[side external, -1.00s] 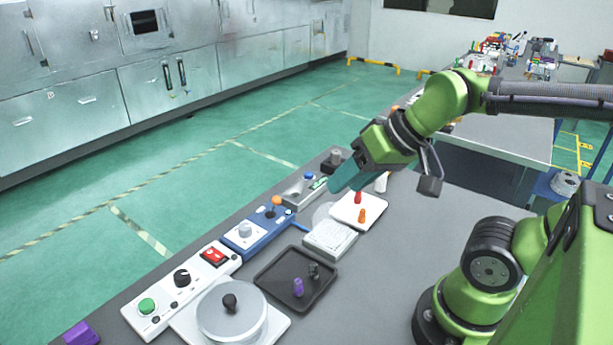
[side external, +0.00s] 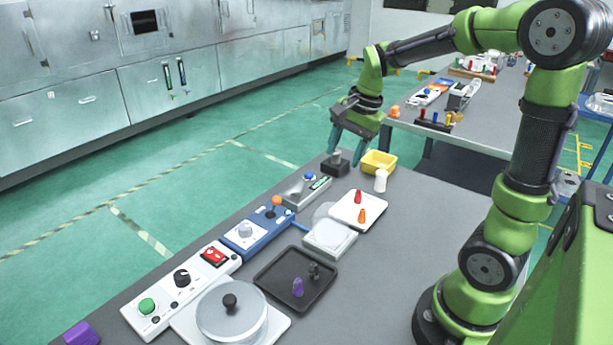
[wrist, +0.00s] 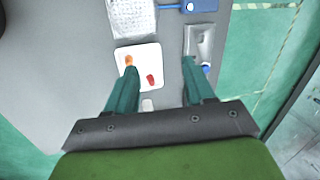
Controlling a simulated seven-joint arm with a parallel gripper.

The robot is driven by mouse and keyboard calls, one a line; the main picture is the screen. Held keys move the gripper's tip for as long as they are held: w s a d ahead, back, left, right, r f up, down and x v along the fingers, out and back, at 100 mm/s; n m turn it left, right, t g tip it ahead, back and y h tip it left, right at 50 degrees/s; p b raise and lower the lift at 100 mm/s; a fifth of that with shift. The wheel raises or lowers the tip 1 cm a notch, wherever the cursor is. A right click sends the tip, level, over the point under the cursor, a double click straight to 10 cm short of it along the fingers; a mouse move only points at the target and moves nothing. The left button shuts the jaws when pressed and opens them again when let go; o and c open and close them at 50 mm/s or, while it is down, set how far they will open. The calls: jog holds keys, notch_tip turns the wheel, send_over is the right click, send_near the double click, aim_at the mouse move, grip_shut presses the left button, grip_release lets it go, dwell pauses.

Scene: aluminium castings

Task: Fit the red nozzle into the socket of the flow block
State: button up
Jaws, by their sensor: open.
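The red nozzle (side external: 357,197) sits on a square white tray (side external: 346,209), beside an orange nozzle (side external: 362,216). In the wrist view the red nozzle (wrist: 151,79) shows between my fingers, further off. A silver-grey block (side external: 305,188) with a blue knob and a green marking stands left of the tray; it may be the flow block, but I cannot make out a socket. My gripper (side external: 345,158) is open and empty, pointing down behind the tray, apart from both nozzles. In the wrist view my fingers (wrist: 160,70) are spread wide.
A dark block (side external: 335,168) is just below my gripper. A yellow bin (side external: 379,162) and white cylinder (side external: 381,181) stand close by. A blue unit (side external: 258,232), a white control box (side external: 182,285) and a black tray (side external: 270,281) are nearer the camera. The table's right side is clear.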

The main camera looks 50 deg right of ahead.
jog(key=w+d+f+m+g, duration=0.2)
jog(key=d+f+m, duration=0.1)
jog(key=d+m, duration=0.5)
jog(key=m, duration=1)
send_over(359, 191)
jog(key=w, duration=0.1)
jog(key=shift+g+h, duration=0.4)
notch_tip(359, 191, down, 10)
jog(key=shift+r, duration=0.1)
jog(key=shift+s+d+f, duration=0.1)
jog(key=shift+s+f, duration=0.15)
jog(key=shift+f, duration=1.15)
jog(key=shift+s+f, duration=0.2)
jog(key=shift+f, duration=1.15)
grip_shut()
